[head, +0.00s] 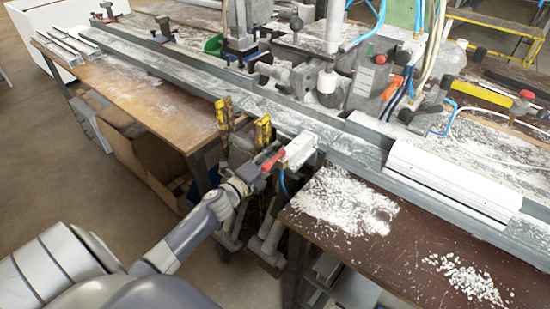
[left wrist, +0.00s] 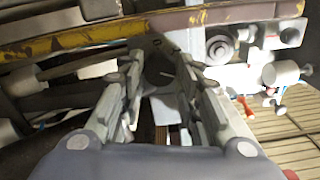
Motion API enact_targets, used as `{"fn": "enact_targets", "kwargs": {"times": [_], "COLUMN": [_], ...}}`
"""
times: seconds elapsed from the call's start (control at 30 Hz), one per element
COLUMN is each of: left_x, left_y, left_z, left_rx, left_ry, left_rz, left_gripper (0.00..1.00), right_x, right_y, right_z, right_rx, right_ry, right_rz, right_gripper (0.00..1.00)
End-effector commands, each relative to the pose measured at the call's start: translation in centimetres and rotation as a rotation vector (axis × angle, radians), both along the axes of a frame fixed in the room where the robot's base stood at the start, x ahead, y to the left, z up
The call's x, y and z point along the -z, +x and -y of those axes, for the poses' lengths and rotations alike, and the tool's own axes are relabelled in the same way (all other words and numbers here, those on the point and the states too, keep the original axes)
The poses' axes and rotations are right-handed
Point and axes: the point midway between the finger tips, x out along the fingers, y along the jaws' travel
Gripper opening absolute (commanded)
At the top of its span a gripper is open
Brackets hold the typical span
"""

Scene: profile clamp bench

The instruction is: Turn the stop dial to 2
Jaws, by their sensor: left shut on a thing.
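In the left wrist view, a dark round dial (left wrist: 158,72) with small pale marks and a thin pale line sits between the fingertips. I cannot read its setting. My left gripper (left wrist: 164,60) is shut on the dial, with one finger on each side. In the head view, my left gripper (head: 247,174) reaches in from the lower left to the front of the bench, beside a red part (head: 269,158) and a white block (head: 299,150). I cannot make out the dial there. My right gripper is in neither view.
A long grey metal rail (head: 210,81) runs across the bench. Yellow upright clamps (head: 263,132) stand just behind my left gripper. A brown table (head: 350,235) with white chips lies to the right, and a wooden table (head: 150,103) to the left.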

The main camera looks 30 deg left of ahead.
Motion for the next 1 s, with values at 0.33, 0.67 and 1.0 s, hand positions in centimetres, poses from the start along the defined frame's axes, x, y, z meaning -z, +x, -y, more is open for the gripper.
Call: {"fn": "enact_targets", "kwargs": {"times": [0.33,0.67,1.0], "left_x": [0.14,0.15,0.11], "left_y": [-0.03,-0.05,-0.03], "left_z": [0.05,0.07,0.04], "left_rx": [0.002,0.001,0.001], "left_ry": [0.101,0.111,0.110], "left_rz": [0.006,0.006,0.007], "left_gripper": [0.07,0.07,0.39], "right_x": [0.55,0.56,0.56], "right_y": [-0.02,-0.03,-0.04], "right_z": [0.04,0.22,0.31], "right_rx": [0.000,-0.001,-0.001], "right_ry": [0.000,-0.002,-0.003], "right_rz": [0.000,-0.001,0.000], "right_gripper": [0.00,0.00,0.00]}}
